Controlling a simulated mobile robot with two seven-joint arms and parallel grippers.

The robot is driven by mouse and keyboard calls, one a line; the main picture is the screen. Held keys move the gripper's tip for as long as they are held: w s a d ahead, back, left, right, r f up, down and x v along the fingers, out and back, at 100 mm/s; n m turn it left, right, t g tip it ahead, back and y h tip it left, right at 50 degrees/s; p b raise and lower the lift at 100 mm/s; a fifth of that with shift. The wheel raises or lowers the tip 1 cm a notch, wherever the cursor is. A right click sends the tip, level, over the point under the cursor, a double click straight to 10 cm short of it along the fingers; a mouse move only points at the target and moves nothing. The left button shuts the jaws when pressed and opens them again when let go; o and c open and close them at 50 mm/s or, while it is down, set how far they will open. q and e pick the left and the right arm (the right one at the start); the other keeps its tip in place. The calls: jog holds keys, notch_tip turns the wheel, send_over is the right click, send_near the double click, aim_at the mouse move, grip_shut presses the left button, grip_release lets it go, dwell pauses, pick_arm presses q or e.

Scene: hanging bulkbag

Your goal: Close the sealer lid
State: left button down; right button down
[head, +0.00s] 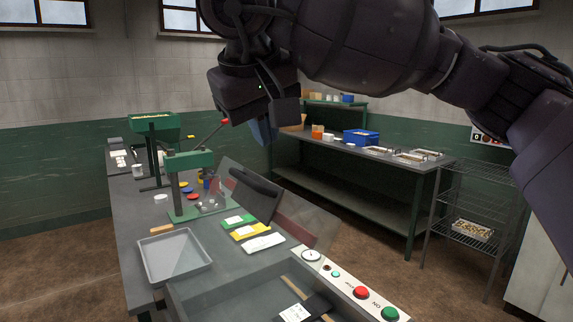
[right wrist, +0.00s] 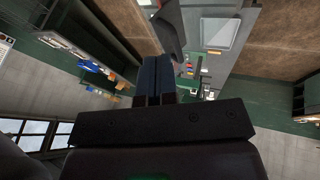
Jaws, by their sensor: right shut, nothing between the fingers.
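The sealer (head: 335,279) is at the bottom of the head view, a grey box with a light control panel carrying red and green buttons. Its clear lid (head: 312,222) stands raised and tilted behind the box, with a dark bar (head: 256,196) on it. My right gripper (head: 266,131) is shut and empty, above and beyond the raised lid, apart from it in the picture. Its blue fingers (right wrist: 154,76) also show closed in the right wrist view, where the dark bar (right wrist: 168,28) appears beyond them. My left gripper is not in view.
A grey tray (head: 174,257), coloured packets (head: 240,228) and a green press (head: 188,185) stand on the bench left of the lid. A second bench (head: 395,172) and a wire rack (head: 468,210) stand at the right. Brown floor lies open between them.

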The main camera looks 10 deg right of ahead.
jog(key=p, duration=0.1)
send_near(293, 198)
notch_tip(293, 198, down, 3)
jog(key=w+a, duration=0.1)
jog(key=a, duration=0.1)
jog(key=shift+w+d+f+p, duration=0.2)
jog(key=shift+w+d+f, duration=0.1)
jog(key=shift+d+f, duration=0.25)
jog(key=shift+w+d+f+p, duration=0.2)
jog(key=shift+w+d+f, duration=0.1)
jog(key=shift+d+f, duration=0.25)
jog(key=shift+w+d+f, duration=0.2)
jog(key=shift+d+f, duration=0.1)
jog(key=shift+d, duration=0.2)
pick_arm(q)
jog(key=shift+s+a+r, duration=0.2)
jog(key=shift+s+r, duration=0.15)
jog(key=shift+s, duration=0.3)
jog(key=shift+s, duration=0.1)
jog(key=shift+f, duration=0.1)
